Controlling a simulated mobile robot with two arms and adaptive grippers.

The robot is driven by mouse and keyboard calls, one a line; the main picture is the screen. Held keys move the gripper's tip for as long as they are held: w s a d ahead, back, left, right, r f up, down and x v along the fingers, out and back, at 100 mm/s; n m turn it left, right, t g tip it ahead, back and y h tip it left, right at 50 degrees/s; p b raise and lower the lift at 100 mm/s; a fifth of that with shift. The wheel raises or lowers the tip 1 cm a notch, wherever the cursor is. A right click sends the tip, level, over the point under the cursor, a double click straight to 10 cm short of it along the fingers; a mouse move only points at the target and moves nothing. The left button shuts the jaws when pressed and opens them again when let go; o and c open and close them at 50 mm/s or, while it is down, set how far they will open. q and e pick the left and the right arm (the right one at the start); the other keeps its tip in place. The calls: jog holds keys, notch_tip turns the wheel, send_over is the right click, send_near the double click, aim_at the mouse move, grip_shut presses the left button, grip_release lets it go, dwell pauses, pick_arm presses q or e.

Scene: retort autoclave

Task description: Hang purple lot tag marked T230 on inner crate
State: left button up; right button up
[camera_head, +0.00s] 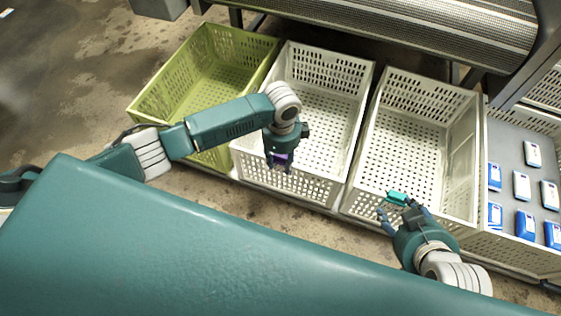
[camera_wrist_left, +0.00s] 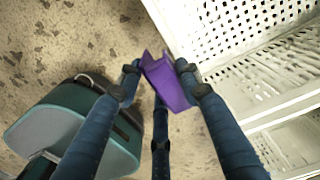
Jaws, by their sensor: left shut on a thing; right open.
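The purple lot tag (camera_head: 280,157) is held in my left gripper (camera_head: 279,164), close to the front rim of the left white crate (camera_head: 252,159). In the left wrist view the tag (camera_wrist_left: 168,84) sits between the fingers of the left gripper (camera_wrist_left: 158,75); its marking is not readable. The white crate wall (camera_wrist_left: 176,38) is just right of the tag there, and I see no clear contact. My right gripper (camera_head: 401,214) is open at the front rim of the right white crate (camera_head: 440,210). A teal tag (camera_head: 398,198) is at that rim, beside its fingers.
A green crate (camera_head: 147,103) stands to the left of the white crates. At the right, a grey surface (camera_head: 508,167) bears several blue-and-white packs. A dark mesh conveyor (camera_head: 410,25) runs behind the crates. Open, stained floor (camera_head: 105,60) lies at the left.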

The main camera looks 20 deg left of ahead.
pick_arm(q)
jog(key=shift+w+f, duration=0.1)
jog(key=shift+w+f+b, duration=0.1)
jog(key=shift+w+b, duration=0.15)
jog(key=shift+b, duration=0.25)
jog(key=shift+w+f+b, duration=0.15)
jog(key=shift+w+b, duration=0.1)
jog(key=shift+b, duration=0.15)
jog(key=shift+w+f+b, duration=0.15)
jog(key=shift+w+b, duration=0.1)
jog(key=shift+b, duration=0.2)
jog(key=shift+w+f+b, duration=0.15)
jog(key=shift+w+b, duration=0.1)
jog(key=shift+b, duration=0.2)
jog(key=shift+f, duration=0.5)
pick_arm(e)
jog(key=w+a+r+t+y, duration=0.2)
jog(key=w+a+r+t, duration=0.2)
jog(key=w+r+t, duration=0.5)
jog(key=shift+w+a+r+y, duration=0.4)
jog(key=shift+w+r, duration=0.3)
jog(key=shift+r, duration=2.7)
jog(key=shift+s+d+f+g, duration=0.15)
jog(key=shift+f+g, duration=0.25)
jog(key=shift+f, duration=0.4)
pick_arm(q)
jog(key=shift+p, duration=0.35)
pick_arm(e)
jog(key=shift+d+f, duration=0.1)
jog(key=shift+f, duration=0.25)
